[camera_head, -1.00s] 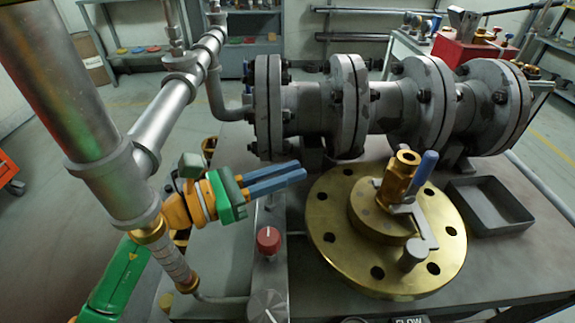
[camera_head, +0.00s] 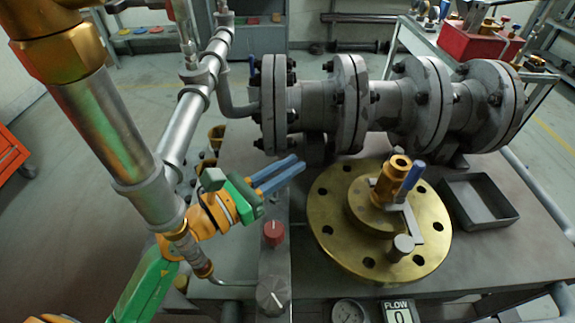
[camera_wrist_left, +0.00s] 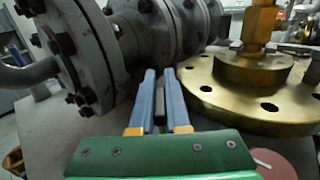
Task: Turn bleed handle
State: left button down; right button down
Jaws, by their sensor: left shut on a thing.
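My left gripper (camera_head: 280,174) comes in from the left, its two blue fingers beside and below the grey flanged pipe. In the left wrist view my left gripper (camera_wrist_left: 160,98) has its fingers close together around a small dark bar (camera_wrist_left: 159,108), shut on it. I cannot tell whether this bar is the bleed handle. A brass fitting (camera_head: 388,186) with a blue lever (camera_head: 412,178) stands upright on the round brass flange (camera_head: 330,235), apart from my gripper. The flange also shows in the left wrist view (camera_wrist_left: 225,115). My right gripper is not in view.
The grey flanged pipe (camera_head: 310,100) runs along the back of the bench. A red knob (camera_head: 273,233) and a grey knob (camera_head: 272,296) sit in front of my gripper. A shallow grey tray (camera_head: 480,215) lies at right. A metal pipe (camera_head: 115,140) rises at left.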

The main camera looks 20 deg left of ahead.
pick_arm(q)
jog(key=c, duration=0.9)
grip_release()
jog(key=shift+s+a+f, duration=0.15)
jog(key=shift+s+a, duration=0.05)
jog(key=shift+s, duration=0.05)
jog(key=b+v, duration=0.1)
jog(key=v, duration=0.2)
jog(key=shift+f+b, duration=0.25)
jog(key=shift+b, duration=0.1)
jog(key=shift+s+a+r+p, duration=0.2)
jog(key=shift+s+a+p, duration=0.1)
jog(key=shift+s, duration=0.25)
jog(key=shift+s+a+r+p, duration=0.2)
jog(key=shift+s+a, duration=0.15)
jog(key=shift+s, duration=0.15)
jog(key=shift+s+a, duration=0.3)
jog(key=shift+s, duration=0.05)
